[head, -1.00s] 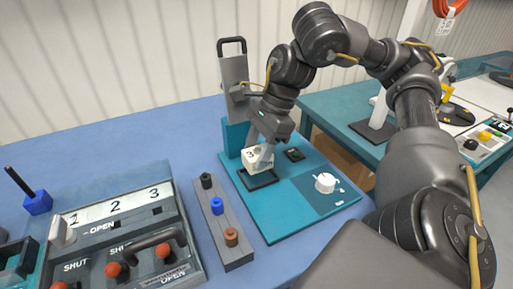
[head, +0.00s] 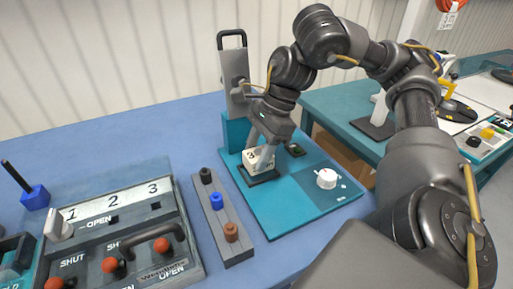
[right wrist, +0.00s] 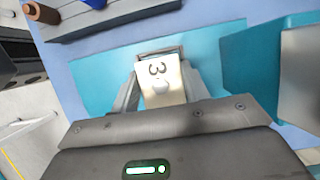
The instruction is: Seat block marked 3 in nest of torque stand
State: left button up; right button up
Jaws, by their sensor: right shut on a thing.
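The white block marked 3 (head: 257,160) is between the fingers of my right gripper (head: 264,156), which is shut on it. The block is upright at the dark square nest (head: 264,179) on the teal base of the torque stand (head: 284,215). In the right wrist view the block (right wrist: 161,82) shows its 3 between the two fingertips (right wrist: 160,88), and the nest's dark rim (right wrist: 160,52) shows just beyond it. Whether the block rests fully down in the nest is hard to tell. My left gripper is out of view.
A white knob (head: 326,178) and a small dark pad (head: 294,150) are on the stand's base. The stand's grey handled upright (head: 234,85) rises behind. A grey rack with several coloured pegs (head: 218,215) and a lever panel (head: 120,235) stand left.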

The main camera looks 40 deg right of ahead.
jog(key=shift+f, duration=0.2)
jog(key=shift+f+b, duration=0.7)
jog(key=shift+f, duration=0.05)
jog(key=o, duration=1.1)
jog(key=shift+o, duration=0.2)
jog(key=p+v, duration=0.6)
jog(key=v, duration=0.5)
jog(key=shift+w+f, duration=0.1)
